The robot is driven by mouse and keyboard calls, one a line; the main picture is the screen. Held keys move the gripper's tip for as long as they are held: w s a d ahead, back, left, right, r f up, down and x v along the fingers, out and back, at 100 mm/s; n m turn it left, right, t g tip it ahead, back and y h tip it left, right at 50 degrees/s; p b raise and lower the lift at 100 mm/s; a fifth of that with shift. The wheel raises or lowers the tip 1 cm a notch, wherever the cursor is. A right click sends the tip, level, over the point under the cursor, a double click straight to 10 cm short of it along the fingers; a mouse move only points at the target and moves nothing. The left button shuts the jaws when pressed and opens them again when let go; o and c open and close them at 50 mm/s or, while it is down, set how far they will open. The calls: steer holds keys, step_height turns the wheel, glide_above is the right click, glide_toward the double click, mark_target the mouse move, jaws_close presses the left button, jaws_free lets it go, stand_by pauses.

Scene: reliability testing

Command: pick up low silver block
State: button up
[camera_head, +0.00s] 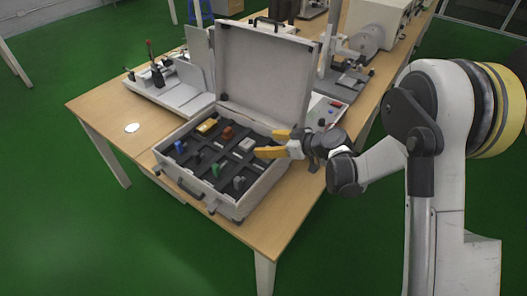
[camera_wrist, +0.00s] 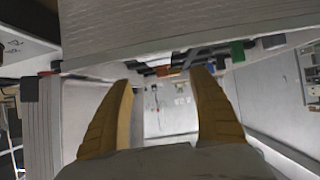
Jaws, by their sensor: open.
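A low silver block (camera_head: 246,145) appears to lie in the right part of the open case's dark, divided insert. My gripper (camera_head: 266,143) is open and empty, with its yellow fingers just right of this block and above the case. In the wrist view, my gripper (camera_wrist: 163,85) shows two yellow fingers spread apart with nothing between them. A silvery piece (camera_wrist: 272,41) shows there at the upper right, beside a green piece (camera_wrist: 237,50); I cannot tell whether it is the same block.
The open case (camera_head: 170,178) has a raised lid (camera_head: 266,75) behind the insert. It also holds a blue piece (camera_head: 179,147), a yellow piece (camera_head: 206,126), a reddish-brown piece (camera_head: 228,133) and a green piece (camera_head: 215,170). Machines stand behind; the table (camera_head: 105,108) is mostly clear at left.

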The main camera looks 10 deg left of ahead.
mark_target(247, 143)
steer(key=b+x, duration=0.1)
steer(key=x, duration=0.4)
steer(key=shift+w+a+f, duration=0.15)
steer(key=shift+w+a, duration=0.05)
steer(key=shift+w, duration=0.05)
steer(key=b+x, duration=0.3)
steer(key=x, duration=0.2)
steer(key=shift+a+f, duration=0.15)
steer(key=shift+f, duration=0.05)
steer(key=shift+r, duration=0.15)
steer(key=shift+c, duration=0.6)
steer(key=c, duration=1.2)
